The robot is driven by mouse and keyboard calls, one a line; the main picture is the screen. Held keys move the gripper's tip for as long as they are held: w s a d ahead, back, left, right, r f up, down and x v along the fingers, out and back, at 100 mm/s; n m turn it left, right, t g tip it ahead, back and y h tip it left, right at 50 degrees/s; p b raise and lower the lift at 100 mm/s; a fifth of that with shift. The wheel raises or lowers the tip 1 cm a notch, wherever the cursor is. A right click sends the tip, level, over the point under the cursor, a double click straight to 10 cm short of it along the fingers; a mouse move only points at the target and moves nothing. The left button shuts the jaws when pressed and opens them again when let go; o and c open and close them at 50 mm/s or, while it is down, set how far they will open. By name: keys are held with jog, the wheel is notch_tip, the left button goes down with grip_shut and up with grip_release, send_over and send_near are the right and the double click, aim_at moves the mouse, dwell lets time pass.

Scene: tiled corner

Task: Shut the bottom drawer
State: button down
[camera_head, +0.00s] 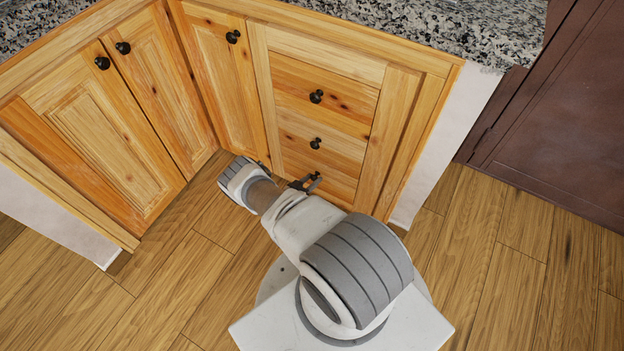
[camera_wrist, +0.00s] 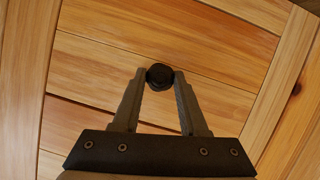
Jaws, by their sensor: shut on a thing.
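The bottom drawer (camera_head: 338,188) is the lowest of three stacked wooden drawers in the cabinet's right part, partly hidden by my arm. Its front looks about level with the frame; any small gap cannot be made out. My gripper (camera_head: 304,184) is low in front of it. In the wrist view, the drawer's round black knob (camera_wrist: 159,76) sits between the two fingertips of my gripper (camera_wrist: 160,84), which are shut on it. The knob also shows in the head view (camera_head: 316,176).
The middle drawer (camera_head: 290,138) and top drawer (camera_head: 345,105) above look closed. Cabinet doors (camera_head: 110,130) meet at a corner to the left, also closed. A speckled stone counter (camera_head: 400,25) lies above. A brown cabinet (camera_head: 570,120) stands at right. Wooden floor (camera_head: 490,270) is clear.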

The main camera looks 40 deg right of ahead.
jog(key=shift+w+d, duration=0.15)
jog(key=shift+d, duration=0.05)
jog(key=shift+c, duration=2.2)
grip_release()
jog(key=shift+a, duration=0.1)
